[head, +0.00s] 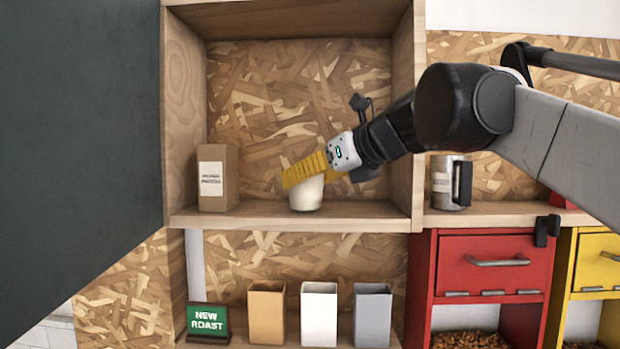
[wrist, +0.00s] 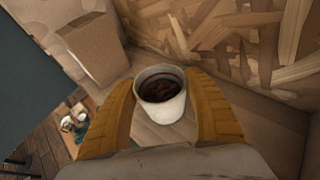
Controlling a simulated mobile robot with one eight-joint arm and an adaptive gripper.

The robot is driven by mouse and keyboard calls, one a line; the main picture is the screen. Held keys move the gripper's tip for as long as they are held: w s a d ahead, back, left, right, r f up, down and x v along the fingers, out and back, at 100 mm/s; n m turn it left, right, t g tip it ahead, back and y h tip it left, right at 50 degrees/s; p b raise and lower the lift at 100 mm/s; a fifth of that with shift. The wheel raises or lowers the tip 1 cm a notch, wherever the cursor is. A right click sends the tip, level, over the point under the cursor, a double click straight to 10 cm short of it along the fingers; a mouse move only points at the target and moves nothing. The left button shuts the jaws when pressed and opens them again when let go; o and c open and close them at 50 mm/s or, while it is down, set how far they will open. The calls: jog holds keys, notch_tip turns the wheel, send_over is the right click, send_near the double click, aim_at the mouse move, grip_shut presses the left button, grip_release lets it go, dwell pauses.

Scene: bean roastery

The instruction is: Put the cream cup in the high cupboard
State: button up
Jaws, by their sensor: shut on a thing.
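The cream cup (head: 307,196) is upright inside the open high cupboard (head: 290,216), at or just above its floor; I cannot tell whether it touches. In the wrist view the cup (wrist: 160,96) holds something dark and sits between the yellow fingers. My gripper (head: 306,172) reaches in from the right and is shut on the cup. In the head view the fingers hide the cup's upper part. The cupboard's dark door (head: 80,150) stands open at the left.
A brown box (head: 218,180) with a label stands left of the cup in the cupboard, and also shows in the wrist view (wrist: 92,50). A metal mug (head: 451,184) is on the shelf to the right. Bags and a sign (head: 208,320) stand below. The cupboard's right wall is close to my arm.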

jog(key=shift+f, duration=0.1)
jog(key=o, duration=1.4)
jog(key=shift+c, duration=0.2)
jog(key=b+v, duration=0.2)
jog(key=v, duration=1)
jog(key=shift+w, duration=0.1)
